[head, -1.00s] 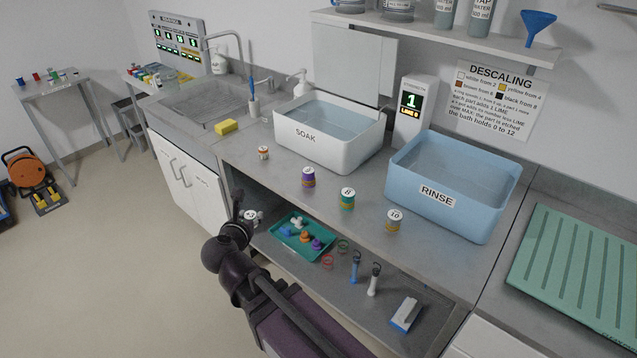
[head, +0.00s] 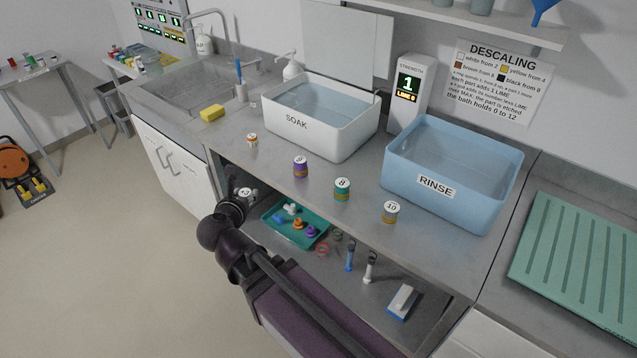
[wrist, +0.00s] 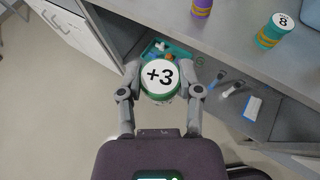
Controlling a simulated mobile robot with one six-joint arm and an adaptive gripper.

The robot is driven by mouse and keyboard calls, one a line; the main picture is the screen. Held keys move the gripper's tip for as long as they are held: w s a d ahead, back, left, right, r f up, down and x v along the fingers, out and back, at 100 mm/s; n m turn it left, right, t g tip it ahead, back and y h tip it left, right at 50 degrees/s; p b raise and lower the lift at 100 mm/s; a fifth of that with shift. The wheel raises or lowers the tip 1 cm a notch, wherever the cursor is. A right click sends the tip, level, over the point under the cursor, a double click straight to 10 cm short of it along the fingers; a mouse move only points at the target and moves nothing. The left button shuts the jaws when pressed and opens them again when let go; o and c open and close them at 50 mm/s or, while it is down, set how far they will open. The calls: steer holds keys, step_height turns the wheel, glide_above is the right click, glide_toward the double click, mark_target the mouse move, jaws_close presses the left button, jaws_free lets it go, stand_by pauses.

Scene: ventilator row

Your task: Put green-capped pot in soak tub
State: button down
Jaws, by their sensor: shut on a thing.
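A pot with a green-rimmed cap marked +3 (wrist: 160,76) is between the two fingers of my gripper (wrist: 161,84), which is shut on it. In the head view the white cap top (head: 245,192) shows just beyond my dark wrist, in front of the counter's open lower shelf. The pot's body is mostly hidden under its cap. The white soak tub (head: 318,130), labelled SOAK, stands on the counter further back and to the right, with clear liquid inside. My gripper is apart from the tub, in front of the counter edge.
Several small pots line the counter front, including one marked 8 (head: 342,189) and one marked 10 (head: 390,212). The blue rinse tub (head: 490,205) stands right of the soak tub. A teal tray (head: 275,233) and brushes lie on the lower shelf. A yellow sponge (head: 212,112) is by the sink.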

steer(key=w+d+f+m+h+b, duration=0.1)
steer(key=w+d+f+h+b, duration=0.1)
steer(key=w, duration=0.4)
steer(key=w+d+f+m+h+b, duration=0.2)
steer(key=w+d+f+b, duration=0.2)
steer(key=w, duration=0.2)
steer(key=shift+w+f+m+g, duration=0.15)
steer(key=shift+w+m+g, duration=0.15)
steer(key=shift+w+g, duration=0.1)
steer(key=shift+s, duration=0.1)
steer(key=b, duration=0.1)
glide_above(284, 164)
steer(key=s, duration=0.3)
steer(key=shift+w+f, duration=0.1)
steer(key=shift+f, duration=0.55)
steer(key=shift+w+b, duration=0.3)
steer(key=shift+w, duration=0.3)
steer(key=shift+w+f+b, duration=0.75)
steer(key=shift+f+b, duration=0.1)
steer(key=shift+f, duration=0.1)
steer(key=shift+f+b, duration=0.95)
steer(key=shift+b, duration=0.05)
